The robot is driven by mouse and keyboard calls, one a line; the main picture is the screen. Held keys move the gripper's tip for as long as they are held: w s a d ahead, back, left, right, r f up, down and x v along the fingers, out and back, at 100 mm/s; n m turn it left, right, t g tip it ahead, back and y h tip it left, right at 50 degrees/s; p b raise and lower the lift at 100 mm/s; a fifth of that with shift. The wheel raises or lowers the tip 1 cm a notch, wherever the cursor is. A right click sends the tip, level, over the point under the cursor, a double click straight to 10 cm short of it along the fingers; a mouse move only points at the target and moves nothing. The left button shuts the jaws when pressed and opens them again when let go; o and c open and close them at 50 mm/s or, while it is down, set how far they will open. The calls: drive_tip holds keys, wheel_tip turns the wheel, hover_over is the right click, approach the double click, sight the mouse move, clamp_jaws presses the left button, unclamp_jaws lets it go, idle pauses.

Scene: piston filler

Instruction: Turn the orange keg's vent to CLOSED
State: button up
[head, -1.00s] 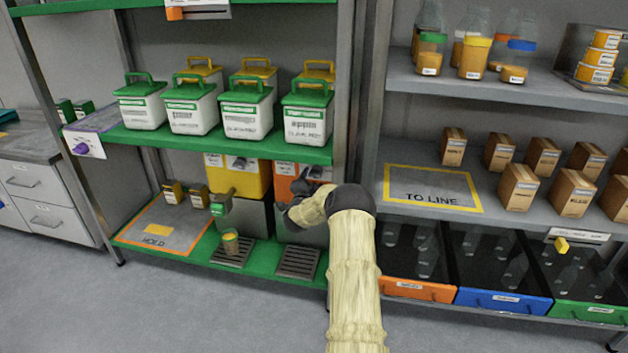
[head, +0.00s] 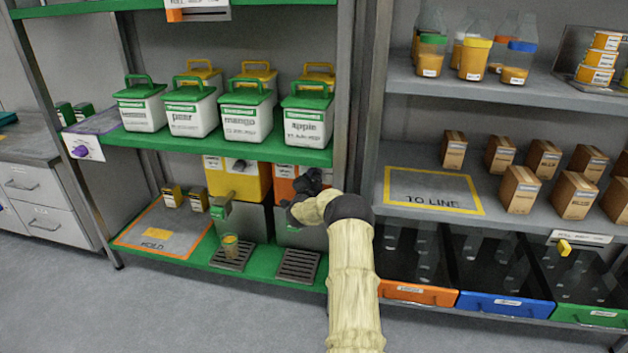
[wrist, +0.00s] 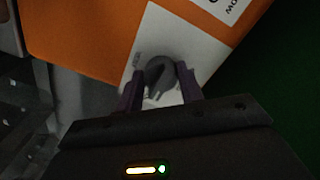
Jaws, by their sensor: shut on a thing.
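The orange keg (head: 284,188) stands on the lower green shelf, partly hidden behind my arm in the head view. In the wrist view the keg (wrist: 85,35) shows a white label plate with a dark grey vent knob (wrist: 161,74) on it. My gripper (wrist: 160,88) is shut on the vent knob, one finger on each side. The plate's lettering is too small and dark to read, so I cannot tell the vent's setting. In the head view my gripper (head: 308,188) is at the keg's front.
White tubs with green lids (head: 307,115) fill the shelf above.

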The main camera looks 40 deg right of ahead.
drive_tip(key=shift+n+p, duration=0.4)
drive_tip(key=shift+r+n+p, duration=0.1)
drive_tip(key=shift+n+p, duration=0.9)
drive_tip(key=shift+n, duration=0.2)
drive_tip(key=n+p, duration=0.2)
drive_tip(key=n, duration=0.6)
drive_tip(key=n+p, duration=0.1)
drive_tip(key=n, duration=0.1)
drive_tip(key=shift+s+f, duration=0.15)
drive_tip(key=shift+f, duration=0.1)
drive_tip(key=n, duration=0.4)
drive_tip(key=shift+s+d+n, duration=0.1)
drive_tip(key=shift+d+n, duration=0.05)
drive_tip(key=shift+n, duration=0.25)
drive_tip(key=o, duration=1)
